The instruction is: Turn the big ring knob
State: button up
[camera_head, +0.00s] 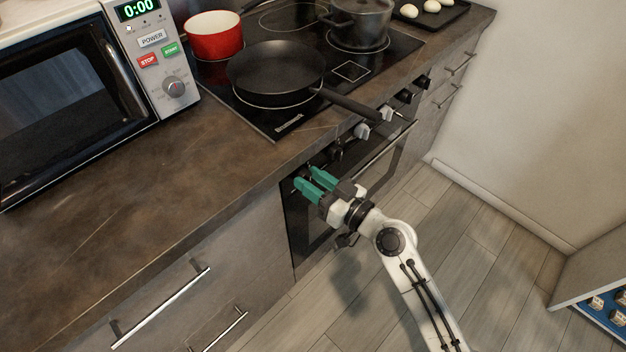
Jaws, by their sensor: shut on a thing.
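My gripper (307,177), with green fingers, is at the left end of the oven's (384,150) front control panel, just below the counter edge. Its fingers are shut on a knob there, which they and the gripper body mostly hide. I cannot make out its ring shape or how far it is turned. Just to the right on the panel is a dark knob (336,151). Further right are light grey knobs (362,131) and black knobs (404,96).
A black pan (275,70) stands on the cooktop, its handle reaching towards the front edge above the panel. A red pot (214,38), a dark pot (360,25) and a microwave (75,90) are on the counter. The oven handle (390,150) sticks out. The floor (470,215) in front is clear.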

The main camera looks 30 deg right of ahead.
jog(key=c, duration=0.4)
jog(key=shift+c, duration=0.2)
jog(key=shift+m, duration=0.3)
jog(key=shift+f+m+t+b, duration=0.15)
jog(key=shift+m+b, duration=0.25)
jog(key=shift+m, duration=2.45)
jog(key=shift+f+m+t+b, duration=0.1)
jog(key=shift+m+t+b, duration=0.2)
jog(key=shift+m, duration=2.55)
jog(key=o, duration=1)
